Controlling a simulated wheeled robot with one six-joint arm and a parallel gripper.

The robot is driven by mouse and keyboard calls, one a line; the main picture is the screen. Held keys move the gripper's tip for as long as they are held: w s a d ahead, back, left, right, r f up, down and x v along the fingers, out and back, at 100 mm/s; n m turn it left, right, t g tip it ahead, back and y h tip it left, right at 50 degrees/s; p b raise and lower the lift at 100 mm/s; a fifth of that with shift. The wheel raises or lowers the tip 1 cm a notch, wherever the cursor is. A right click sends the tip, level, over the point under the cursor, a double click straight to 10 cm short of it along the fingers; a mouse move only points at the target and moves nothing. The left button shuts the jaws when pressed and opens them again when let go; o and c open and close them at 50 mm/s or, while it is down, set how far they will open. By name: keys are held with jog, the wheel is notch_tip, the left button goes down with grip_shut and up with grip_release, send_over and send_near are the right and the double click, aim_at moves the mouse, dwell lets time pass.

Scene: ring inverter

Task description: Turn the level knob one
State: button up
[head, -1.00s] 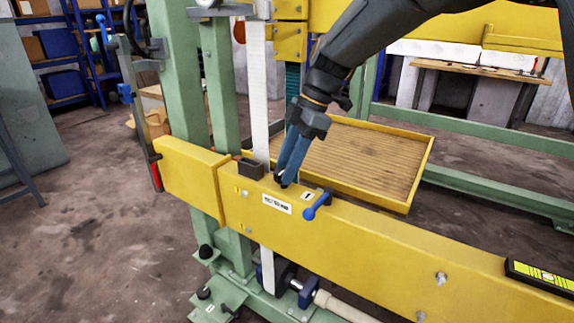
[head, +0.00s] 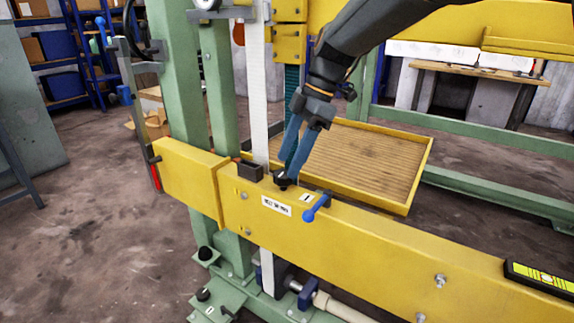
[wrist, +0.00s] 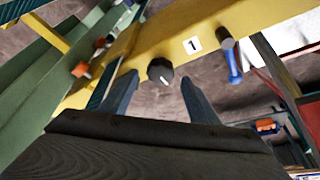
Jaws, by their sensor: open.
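The level knob one is a small black knob (head: 281,179) with a white pointer mark, on top of the yellow beam (head: 350,237). In the wrist view the knob (wrist: 161,72) shows between the two fingertips, beside a white label (wrist: 192,45) reading 1. My gripper (head: 287,172) is open, its blue fingers pointing down at the knob. In the wrist view my gripper (wrist: 158,80) has one finger on each side of the knob, with a gap on both sides. I cannot tell how far down the fingers reach around it.
A blue-handled lever (head: 315,207) sticks out of the beam just right of the knob. A dark block (head: 251,169) stands to its left, near a white vertical strip (head: 258,95). A yellow-rimmed tray (head: 425,165) lies behind. A yellow-green spirit level (head: 540,276) rests at far right.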

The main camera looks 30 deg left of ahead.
jog(key=v, duration=0.5)
dwell(0.4)
jog(key=s+d+f+m+t, duration=0.1)
jog(key=d+f+m+t, duration=0.1)
jog(key=d+m, duration=1.45)
jog(key=s+d+f+m+h, duration=0.1)
jog(key=s+d+f+m, duration=0.3)
jog(key=d, duration=0.5)
jog(key=s+d+f+m+t+p, duration=0.1)
jog(key=s+d+m, duration=0.1)
jog(key=s+d, duration=0.55)
jog(key=s+d+f+m+h, duration=0.1)
jog(key=s+d+f+m, duration=0.25)
jog(key=d, duration=0.75)
jog(key=d+r+m+p, duration=0.2)
jog(key=d+r+p, duration=0.5)
jog(key=p, duration=0.6)
jog(key=shift+d+h+p, duration=0.15)
jog(key=shift+h+p, duration=0.15)
jog(key=shift+h, duration=0.1)
